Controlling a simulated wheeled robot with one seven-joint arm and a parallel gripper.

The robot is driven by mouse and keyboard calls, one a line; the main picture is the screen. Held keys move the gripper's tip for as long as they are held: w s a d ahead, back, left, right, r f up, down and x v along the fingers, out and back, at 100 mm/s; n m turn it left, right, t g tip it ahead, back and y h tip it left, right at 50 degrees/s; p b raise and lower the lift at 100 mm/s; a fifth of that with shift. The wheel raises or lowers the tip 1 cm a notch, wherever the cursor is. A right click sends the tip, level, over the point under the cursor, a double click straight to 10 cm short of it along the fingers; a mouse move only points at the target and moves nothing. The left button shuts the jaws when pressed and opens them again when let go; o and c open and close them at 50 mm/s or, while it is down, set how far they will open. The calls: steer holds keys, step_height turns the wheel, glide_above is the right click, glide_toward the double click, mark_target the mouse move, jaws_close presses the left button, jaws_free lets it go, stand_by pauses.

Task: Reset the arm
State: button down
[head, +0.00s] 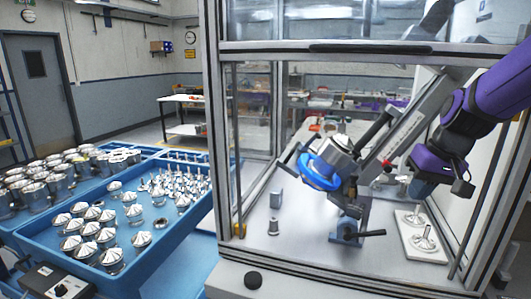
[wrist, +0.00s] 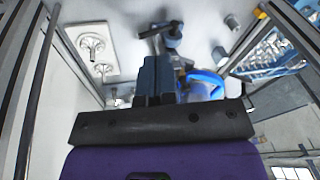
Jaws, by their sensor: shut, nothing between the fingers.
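My gripper (wrist: 156,60) shows in the wrist view with its two blue-grey fingers together and nothing between them. In the head view my purple arm reaches into the framed enclosure from the right, and its fingertips are hard to make out. In the wrist view the fingers point toward the enclosure floor, with a blue clamp with a dark handle (wrist: 162,32) beyond them. A white plate with metal fittings (wrist: 92,42) lies to the left of the fingers. The clamp (head: 346,232) and the plate (head: 420,251) also show in the head view.
A tilted machine head with a blue ring (head: 320,171) hangs close left of my arm. Grey enclosure posts (head: 222,130) and rails surround the space. Blue trays (head: 165,243) of metal parts are outside, left.

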steer(key=s+a+r+t+h, duration=0.1)
steer(key=s+r, duration=0.2)
steer(key=s, duration=0.6)
steer(key=s+a+r+t+h, duration=0.1)
steer(key=s+r, duration=0.3)
steer(key=s, duration=0.6)
steer(key=shift+s+t, duration=0.15)
steer(key=shift+t, duration=0.15)
steer(key=shift+a, duration=0.1)
